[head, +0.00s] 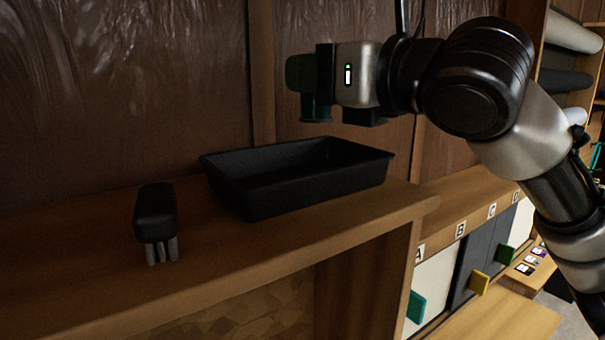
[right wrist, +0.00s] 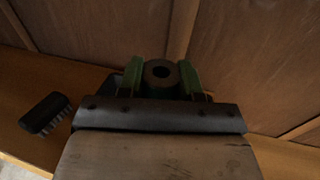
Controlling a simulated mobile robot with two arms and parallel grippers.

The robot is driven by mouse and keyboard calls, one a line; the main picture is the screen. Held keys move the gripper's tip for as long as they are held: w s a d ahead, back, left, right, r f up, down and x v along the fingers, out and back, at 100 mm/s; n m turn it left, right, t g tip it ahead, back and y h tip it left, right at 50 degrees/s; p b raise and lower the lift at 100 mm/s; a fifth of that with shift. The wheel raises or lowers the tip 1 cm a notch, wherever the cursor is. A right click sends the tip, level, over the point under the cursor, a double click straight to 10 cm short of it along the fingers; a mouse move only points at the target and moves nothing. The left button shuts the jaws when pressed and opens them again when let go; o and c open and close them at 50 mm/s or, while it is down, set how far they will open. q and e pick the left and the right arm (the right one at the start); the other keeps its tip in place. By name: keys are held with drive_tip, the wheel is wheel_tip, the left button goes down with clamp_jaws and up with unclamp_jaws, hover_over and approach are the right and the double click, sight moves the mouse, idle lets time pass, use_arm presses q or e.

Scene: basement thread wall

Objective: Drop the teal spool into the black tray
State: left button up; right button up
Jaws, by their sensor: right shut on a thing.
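My right gripper (head: 308,82) is at the upper middle of the head view, above the black tray (head: 225,178). It is shut on the teal spool (head: 316,111), whose dark teal lower end shows below the fingers. In the right wrist view the spool (right wrist: 160,74) sits between the two green fingers, its round end with a dark hole facing the camera. The spool is apart from the tray, in the air over its back part. The tray looks empty where I can see inside; its floor is partly hidden. My left gripper is not in view.
A black brush (head: 155,217) with grey bristles stands on the wooden shelf (head: 90,285), left of the tray. A brown wall rises behind the tray. Lettered bins (head: 435,287) with coloured tabs are lower right. Rolls (head: 573,32) lie on a rack at far right.

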drive_tip(key=shift+w+a+f, duration=0.25)
drive_tip(key=shift+a+f, duration=0.05)
drive_tip(key=shift+f, duration=0.15)
drive_tip(key=shift+w+a+f, duration=0.25)
drive_tip(key=shift+f, duration=0.15)
drive_tip(key=shift+a+f, duration=0.1)
drive_tip(key=shift+s+d, duration=0.35)
drive_tip(key=o, duration=0.6)
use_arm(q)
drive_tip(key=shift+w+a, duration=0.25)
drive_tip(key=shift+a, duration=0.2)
use_arm(e)
drive_tip(key=o, duration=0.4)
drive_tip(key=shift+w+a, duration=0.15)
drive_tip(key=shift+w, duration=0.05)
use_arm(q)
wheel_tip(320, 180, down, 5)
drive_tip(key=b, duration=0.4)
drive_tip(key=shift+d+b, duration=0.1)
drive_tip(key=shift+b, duration=0.3)
use_arm(e)
drive_tip(key=v, duration=1)
drive_tip(key=shift+s+d, duration=0.25)
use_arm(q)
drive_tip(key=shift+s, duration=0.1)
